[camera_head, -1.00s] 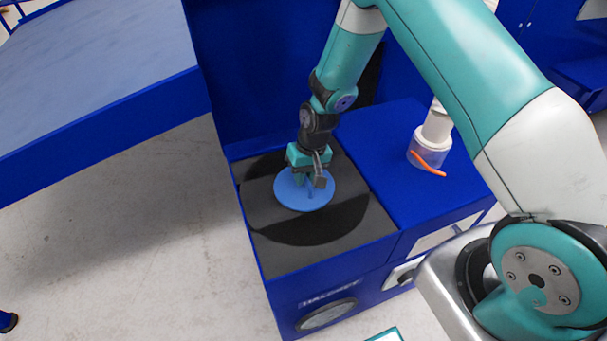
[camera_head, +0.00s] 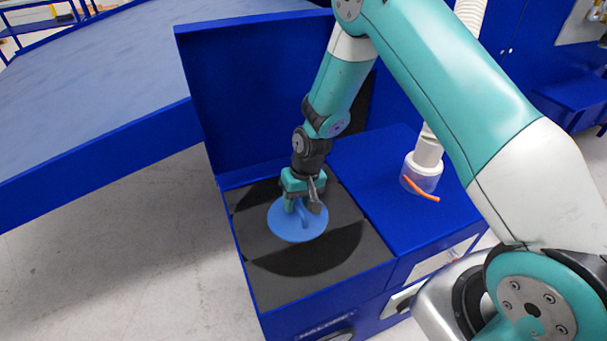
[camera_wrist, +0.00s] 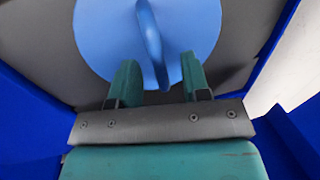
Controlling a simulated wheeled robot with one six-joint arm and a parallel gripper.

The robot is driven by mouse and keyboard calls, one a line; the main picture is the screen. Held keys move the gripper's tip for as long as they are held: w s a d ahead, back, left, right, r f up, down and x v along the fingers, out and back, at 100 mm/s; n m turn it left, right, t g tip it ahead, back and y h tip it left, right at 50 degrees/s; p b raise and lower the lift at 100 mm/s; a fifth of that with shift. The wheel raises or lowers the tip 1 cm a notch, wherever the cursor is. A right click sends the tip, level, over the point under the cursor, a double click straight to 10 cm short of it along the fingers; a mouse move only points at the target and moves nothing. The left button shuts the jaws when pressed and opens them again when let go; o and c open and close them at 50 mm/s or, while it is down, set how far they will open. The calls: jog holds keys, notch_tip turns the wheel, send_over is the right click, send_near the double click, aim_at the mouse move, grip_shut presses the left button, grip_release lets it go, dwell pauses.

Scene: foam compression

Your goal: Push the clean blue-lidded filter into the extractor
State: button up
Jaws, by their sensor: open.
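The blue round lid (camera_head: 284,224) of the filter lies in the dark top of the blue extractor (camera_head: 407,219). Only the lid with its raised handle shows; any filter body under it is hidden. In the wrist view the lid (camera_wrist: 105,35) fills the upper middle, and its curved handle (camera_wrist: 151,42) runs up between the fingers. My gripper (camera_head: 302,207) is directly above the lid, fingers pointing down. In the wrist view my gripper (camera_wrist: 158,80) is open, with a finger on each side of the handle's near end and gaps between. Contact with the lid cannot be told.
A blue upright panel (camera_head: 245,95) stands behind the extractor's dark top. A clear cup with a white hose (camera_head: 422,170) and an orange strip (camera_head: 421,189) stands on the right part. A large blue-edged table (camera_head: 90,150) is at the left.

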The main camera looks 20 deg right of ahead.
jog(key=d+r+b, duration=0.2)
jog(key=d+r, duration=0.1)
jog(key=r, duration=1.3)
jog(key=s+a+r+n, duration=0.2)
jog(key=s+r, duration=0.2)
jog(key=s, duration=0.4)
jog(key=s+a+r+n+y, duration=0.1)
jog(key=s+a+r+n, duration=0.1)
jog(key=s+r, duration=0.3)
jog(key=s+a+r+n+y, duration=0.1)
jog(key=s+a+r+n, duration=0.2)
jog(key=s, duration=0.9)
jog(key=shift+a+r, duration=0.4)
jog(key=shift+r, duration=0.25)
jog(key=shift+s, duration=0.1)
